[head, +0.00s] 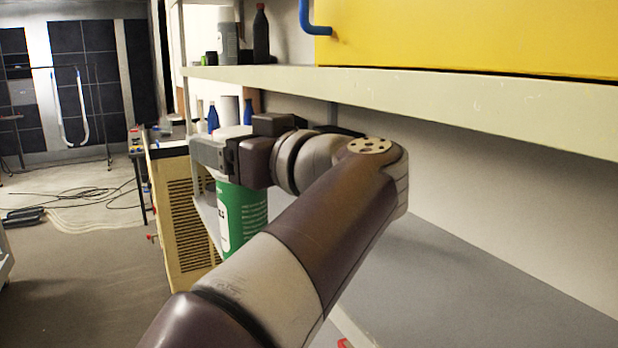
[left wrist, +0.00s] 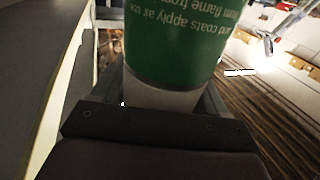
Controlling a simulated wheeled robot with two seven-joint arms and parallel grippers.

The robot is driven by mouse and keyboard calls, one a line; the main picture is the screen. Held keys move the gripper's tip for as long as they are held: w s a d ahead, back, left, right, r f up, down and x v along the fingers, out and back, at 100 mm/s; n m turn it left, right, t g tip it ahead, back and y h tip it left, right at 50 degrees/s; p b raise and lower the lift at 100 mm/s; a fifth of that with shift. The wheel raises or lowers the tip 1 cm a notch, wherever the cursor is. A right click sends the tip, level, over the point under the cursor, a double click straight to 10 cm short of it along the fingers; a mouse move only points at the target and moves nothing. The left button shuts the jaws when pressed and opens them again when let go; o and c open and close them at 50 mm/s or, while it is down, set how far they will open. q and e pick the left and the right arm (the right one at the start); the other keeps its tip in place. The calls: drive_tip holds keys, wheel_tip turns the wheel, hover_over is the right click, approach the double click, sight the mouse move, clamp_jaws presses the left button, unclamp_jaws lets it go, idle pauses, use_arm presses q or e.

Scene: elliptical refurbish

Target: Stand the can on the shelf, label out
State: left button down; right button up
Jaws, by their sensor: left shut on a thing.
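The can (head: 242,212) is green with a pale top band and white print. It hangs upright under my left gripper (head: 222,150), beside the near edge of the lower shelf (head: 470,285). My gripper is shut on its upper part. My forearm hides part of its lower right side, so I cannot tell whether its base touches the shelf. In the left wrist view the can (left wrist: 172,45) sits between the fingers (left wrist: 160,101), its small print upside down. My right gripper is not in view.
The upper shelf (head: 400,92) runs above my arm and carries a yellow box (head: 470,35) and dark bottles (head: 261,35). Blue bottles (head: 248,112) stand farther back on the lower level. A beige slatted cabinet (head: 185,215) stands behind the can. The lower shelf's right part is bare.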

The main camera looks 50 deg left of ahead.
use_arm(q)
drive_tip(key=w+d+p, duration=0.2)
drive_tip(key=w+d, duration=0.1)
drive_tip(key=w, duration=0.6)
drive_tip(key=w+d+p, duration=0.2)
drive_tip(key=w+d, duration=0.1)
drive_tip(key=w, duration=0.6)
wheel_tip(320, 180, down, 7)
drive_tip(key=b, duration=0.2)
drive_tip(key=shift+w+a+r, duration=0.15)
drive_tip(key=shift+w+r, duration=0.05)
drive_tip(key=shift+w, duration=0.15)
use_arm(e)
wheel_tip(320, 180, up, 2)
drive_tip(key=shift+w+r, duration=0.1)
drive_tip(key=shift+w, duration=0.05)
use_arm(q)
drive_tip(key=shift+f, duration=0.1)
unclamp_jaws()
drive_tip(key=shift+f, duration=0.15)
